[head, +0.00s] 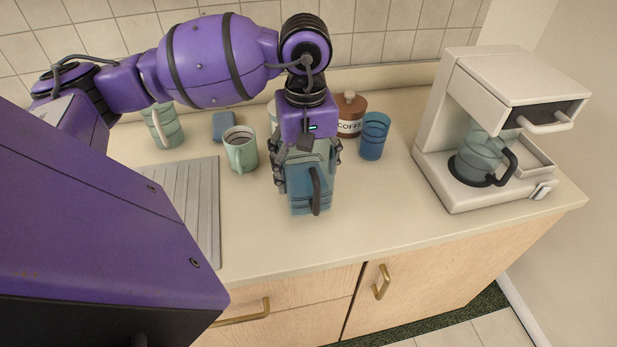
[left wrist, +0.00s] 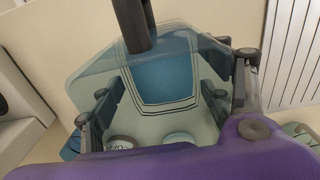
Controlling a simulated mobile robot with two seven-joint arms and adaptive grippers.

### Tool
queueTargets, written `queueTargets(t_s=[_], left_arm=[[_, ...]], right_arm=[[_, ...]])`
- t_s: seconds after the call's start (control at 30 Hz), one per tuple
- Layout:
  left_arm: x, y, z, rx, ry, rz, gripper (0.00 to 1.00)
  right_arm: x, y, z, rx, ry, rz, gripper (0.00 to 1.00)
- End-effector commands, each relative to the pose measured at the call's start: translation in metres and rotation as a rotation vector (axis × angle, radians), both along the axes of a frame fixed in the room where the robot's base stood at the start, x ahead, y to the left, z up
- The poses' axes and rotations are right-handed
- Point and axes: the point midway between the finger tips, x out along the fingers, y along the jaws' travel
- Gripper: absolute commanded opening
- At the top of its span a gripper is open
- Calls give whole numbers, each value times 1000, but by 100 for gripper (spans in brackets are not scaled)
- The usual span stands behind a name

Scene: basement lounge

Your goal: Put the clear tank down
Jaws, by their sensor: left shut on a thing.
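The clear tank (head: 309,196) is a bluish see-through container with a dark handle, upright at the middle of the counter in the head view. My left gripper (head: 306,165) comes down on it from above and is shut on it, a finger at each side. In the left wrist view the tank (left wrist: 165,80) fills the middle between the fingers of my left gripper (left wrist: 165,98), its dark handle at the top. I cannot tell whether its base touches the counter. My right gripper is not in view.
A white coffee maker (head: 450,180) with a glass carafe (head: 478,158) stands at right. Behind the tank are a coffee canister (head: 350,118) and a blue cup (head: 374,136). A green mug (head: 240,150) and a ribbed drainboard (head: 200,200) are at left. Counter (head: 380,205) between tank and coffee maker is clear.

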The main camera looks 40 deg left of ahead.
Motion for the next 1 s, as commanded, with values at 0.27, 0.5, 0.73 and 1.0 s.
queueTargets(t_s=[0.27, 0.5, 0.73, 1.0], left_arm=[[8, 1, -31, -1, -1, -1, 20], [9, 1, -39, 1, -5, -1, 20], [9, 1, -44, 2, -3, -2, 20], [8, 1, -43, 1, -2, -1, 90]], right_arm=[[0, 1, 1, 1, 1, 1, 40], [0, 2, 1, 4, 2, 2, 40], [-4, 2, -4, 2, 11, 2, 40], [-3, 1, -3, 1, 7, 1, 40]])
